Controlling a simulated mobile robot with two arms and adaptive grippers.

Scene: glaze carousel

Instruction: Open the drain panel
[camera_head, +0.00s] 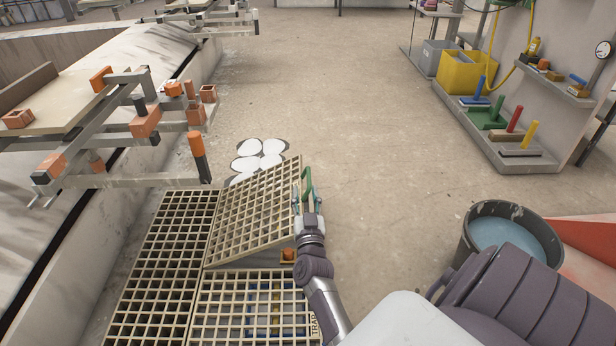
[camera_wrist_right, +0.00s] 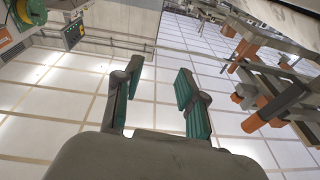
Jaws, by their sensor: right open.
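The drain panel (camera_head: 252,212) is a pale grid in the head view, sitting tilted, with its right side raised above the neighbouring grating. My left gripper is not in view.
Fixed grating (camera_head: 160,265) lies left of the panel, and another grid (camera_head: 225,310) marked "TRAP" lies in front. A rack with orange-capped bars (camera_head: 130,130) stands left. A bucket of blue liquid (camera_head: 470,240) stands right. The floor beyond is mostly clear.

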